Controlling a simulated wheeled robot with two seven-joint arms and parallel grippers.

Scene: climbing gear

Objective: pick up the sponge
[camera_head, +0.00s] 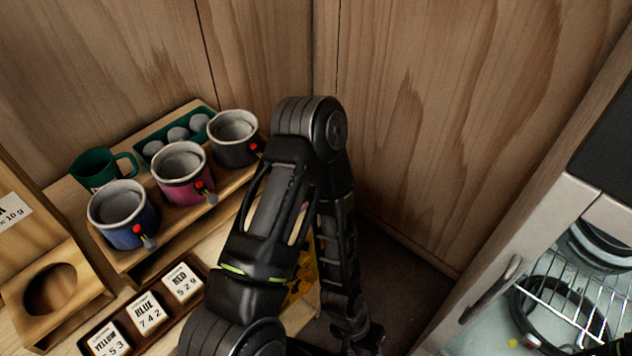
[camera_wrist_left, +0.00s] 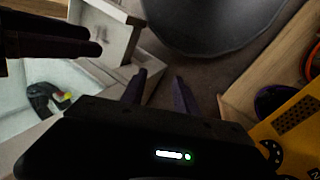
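I cannot make out a sponge in either view. A black arm of mine fills the middle of the head view, bending over and down toward the floor gap, and its end is cut off at the lower edge. In the left wrist view my left gripper (camera_wrist_left: 159,88) has its two dark fingers apart with nothing between them, pointing toward the floor. Dark finger-like bars at the upper left of that view look like my right gripper (camera_wrist_left: 95,42); whether they are open or shut is unclear.
Blue (camera_head: 120,215), pink (camera_head: 182,172) and dark (camera_head: 234,138) cups stand on a wooden rack. Number cards (camera_head: 147,312) lie in a tray. A yellow box with dials (camera_wrist_left: 300,130) is partly cut off. An open cabinet with a wire rack (camera_head: 565,312) stands at right.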

